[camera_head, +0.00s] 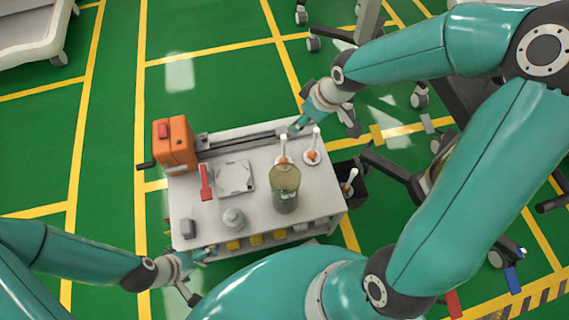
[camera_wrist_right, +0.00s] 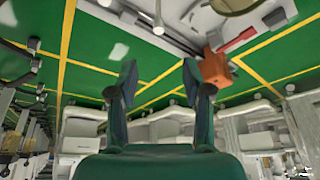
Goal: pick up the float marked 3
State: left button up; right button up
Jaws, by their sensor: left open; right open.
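Two floats with white stems and orange-red parts stand at the cart's right side: a left float (camera_head: 283,150) and a right float (camera_head: 314,152). Another white-stemmed float (camera_head: 350,182) is in a dark bin beside the cart. I cannot read any number on them, so I cannot tell which is marked 3. My right gripper (camera_head: 324,122) is open, above the cart's far right corner near the right float. In the right wrist view its fingers (camera_wrist_right: 160,72) are apart with nothing between them. My left gripper (camera_head: 197,272) is open and empty at the cart's near left corner.
The cart top (camera_head: 205,218) holds an orange box (camera_head: 175,143), a red-handled item (camera_head: 205,183), a grey plate (camera_head: 235,178), a tall jar (camera_head: 285,190) and a small pale bottle (camera_head: 233,219). The dark bin (camera_head: 345,172) adjoins the cart's right. Green floor lies open behind.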

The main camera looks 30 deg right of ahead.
aim_at(284, 137)
jog(key=b+x, duration=0.4)
jog(key=x, duration=0.7)
jog(key=shift+w, duration=0.1)
jog(key=shift+b+x, duration=1.25)
jog(key=shift+x, duration=1.45)
jog(key=shift+w+r, duration=0.1)
jog(key=shift+w, duration=0.05)
grip_shut()
